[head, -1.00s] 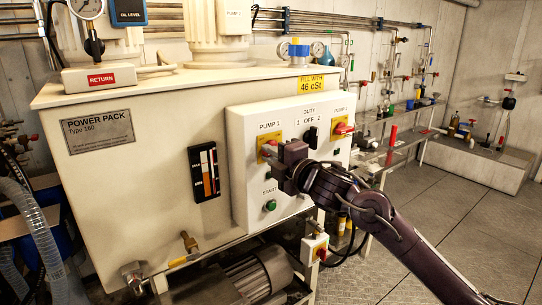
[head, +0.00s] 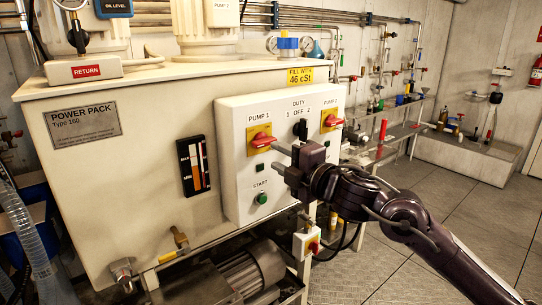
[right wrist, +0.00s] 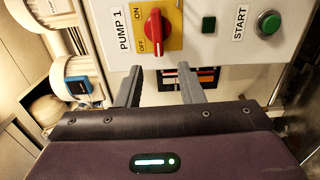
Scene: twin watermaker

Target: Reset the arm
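My right gripper (head: 279,160) is in front of the white control panel (head: 228,185), to the right of and below the PUMP 1 switch (head: 260,141). In the right wrist view its two grey fingers (right wrist: 160,86) stand apart with nothing between them. The red knob of the PUMP 1 switch (right wrist: 153,30) shows beyond the fingertips, on its yellow plate, with clear space to the fingers. My right arm reaches in from the lower right. My left gripper is in neither view.
The panel also carries a green START button (head: 261,199), a black DUTY selector (head: 301,129) and the PUMP 2 switch (head: 332,119). A level gauge (head: 193,165) is on the tank's front. Open floor (head: 445,220) lies to the right.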

